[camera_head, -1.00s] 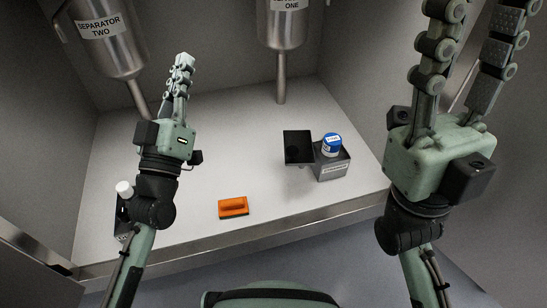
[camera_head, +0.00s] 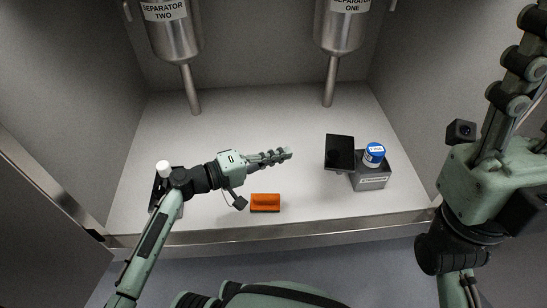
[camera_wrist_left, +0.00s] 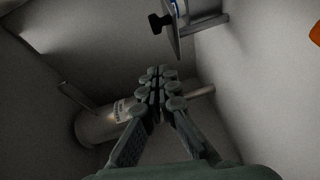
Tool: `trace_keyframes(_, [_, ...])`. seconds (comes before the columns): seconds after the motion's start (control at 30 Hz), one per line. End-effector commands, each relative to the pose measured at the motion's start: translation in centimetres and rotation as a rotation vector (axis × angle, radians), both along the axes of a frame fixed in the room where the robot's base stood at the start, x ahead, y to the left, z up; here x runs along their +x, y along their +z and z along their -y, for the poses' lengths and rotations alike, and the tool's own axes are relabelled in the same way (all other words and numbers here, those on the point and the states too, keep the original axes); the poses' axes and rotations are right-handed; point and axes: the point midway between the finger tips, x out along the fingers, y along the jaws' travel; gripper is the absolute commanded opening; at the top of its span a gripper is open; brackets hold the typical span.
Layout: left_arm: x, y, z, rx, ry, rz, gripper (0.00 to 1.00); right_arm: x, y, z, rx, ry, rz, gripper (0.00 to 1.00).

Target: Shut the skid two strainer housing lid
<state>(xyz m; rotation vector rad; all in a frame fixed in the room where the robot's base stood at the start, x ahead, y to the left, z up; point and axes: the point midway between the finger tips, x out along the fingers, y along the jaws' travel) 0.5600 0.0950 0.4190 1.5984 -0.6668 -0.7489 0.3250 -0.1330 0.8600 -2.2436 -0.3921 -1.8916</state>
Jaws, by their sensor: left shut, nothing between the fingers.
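A grey strainer housing box (camera_head: 371,182) stands at the right of the bench. Its dark lid (camera_head: 340,152) stands open to the left of the box. A blue and white canister (camera_head: 374,154) sits at the top of the box. The label is too small to read. In the left wrist view the lid (camera_wrist_left: 174,36) shows nearly edge-on with a black knob. My left gripper (camera_head: 287,153) is shut and empty, pointing right, left of the lid and apart from it. My right gripper (camera_head: 522,75) is raised at the right edge, its fingers spread and its tips cut off.
An orange block with a handle (camera_head: 265,202) lies near the front edge. A dark unit with a white cap (camera_head: 163,168) stands at the left, partly behind my left arm. Separator two (camera_head: 174,35) and separator one (camera_head: 341,27) hang at the back.

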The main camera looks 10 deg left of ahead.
Motion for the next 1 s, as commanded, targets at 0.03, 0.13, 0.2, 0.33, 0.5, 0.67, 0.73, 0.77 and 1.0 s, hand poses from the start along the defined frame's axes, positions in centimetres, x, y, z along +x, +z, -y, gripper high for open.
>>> trace_keyframes(0.03, [0.8,-0.1,1.0,-0.004,-0.001,0.002,0.00,0.0,-0.1,0.0,-0.003,0.000,0.003,0.40])
trace_keyframes(0.13, [2.2,-0.3,2.7,-0.003,0.000,0.002,0.00,0.1,-0.1,-0.1,-0.008,0.001,0.009,0.40])
trace_keyframes(0.2, [3.1,-0.5,3.7,-0.002,0.000,0.003,0.00,0.1,-0.1,-0.1,-0.011,0.001,0.014,0.40])
trace_keyframes(0.33, [3.1,-0.8,5.8,-0.001,0.000,0.000,0.00,0.1,0.0,-0.1,-0.013,0.001,0.018,0.40])
trace_keyframes(0.5, [2.9,-1.0,7.5,0.000,0.000,0.000,0.00,0.1,0.0,-0.1,-0.014,0.001,0.018,0.40])
trace_keyframes(0.67, [2.8,-1.1,7.9,0.001,0.001,0.000,0.00,0.2,0.0,-0.1,-0.014,0.000,0.018,0.40])
trace_keyframes(0.73, [2.8,-1.1,7.9,0.001,0.001,0.000,0.00,0.2,0.0,-0.1,-0.015,0.000,0.019,0.40])
trace_keyframes(0.77, [2.8,-1.1,7.9,0.001,0.001,0.000,0.00,0.2,0.0,-0.1,-0.015,0.000,0.019,0.40])
trace_keyframes(1.0, [2.8,-1.1,7.9,0.001,0.001,0.000,0.00,0.2,0.1,-0.1,-0.016,0.000,0.021,0.40])
